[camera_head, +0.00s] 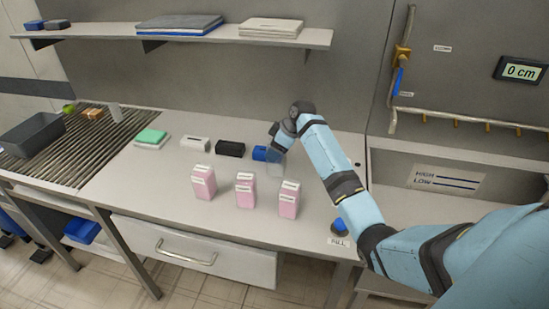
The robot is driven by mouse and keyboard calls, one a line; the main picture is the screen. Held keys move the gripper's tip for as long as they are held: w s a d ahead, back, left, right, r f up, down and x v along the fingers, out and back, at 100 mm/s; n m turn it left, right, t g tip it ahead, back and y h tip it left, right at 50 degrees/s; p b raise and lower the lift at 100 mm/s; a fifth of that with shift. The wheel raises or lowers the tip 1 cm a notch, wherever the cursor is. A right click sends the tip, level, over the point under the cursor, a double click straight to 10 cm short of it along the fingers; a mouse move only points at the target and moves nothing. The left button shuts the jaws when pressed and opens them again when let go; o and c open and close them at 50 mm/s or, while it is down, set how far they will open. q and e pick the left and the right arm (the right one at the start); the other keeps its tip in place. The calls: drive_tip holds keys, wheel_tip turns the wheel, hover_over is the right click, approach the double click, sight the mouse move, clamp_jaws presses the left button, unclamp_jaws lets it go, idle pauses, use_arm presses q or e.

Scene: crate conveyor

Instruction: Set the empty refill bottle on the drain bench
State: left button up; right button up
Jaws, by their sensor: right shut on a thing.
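My right gripper (279,147) reaches in from the right over the middle of the bench top. It is shut on a pale, see-through bottle (277,166), which looks empty and hangs below the fingers. I cannot tell whether the bottle touches the bench top. Part of it is hidden by the gripper and by a pink bottle in front. The drain bench (62,165), with dark slats, is at the far left. My left gripper is not in view.
Pink filled bottles (204,183) stand in a row in front of the held bottle. Behind are a white box (195,144), a black box (230,149) and a green-topped stack (150,138). A grey bin (32,136) sits on the drain bench; its front slats are clear. A shelf (180,35) hangs above.

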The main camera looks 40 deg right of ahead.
drive_tip(key=shift+f, duration=1.9)
drive_tip(key=shift+f, duration=0.1)
drive_tip(key=o, duration=0.9)
drive_tip(key=shift+r, duration=0.25)
drive_tip(key=v, duration=1.1)
drive_tip(key=shift+s+d+r, duration=0.15)
drive_tip(key=shift+s+r, duration=0.05)
drive_tip(key=shift+r, duration=0.15)
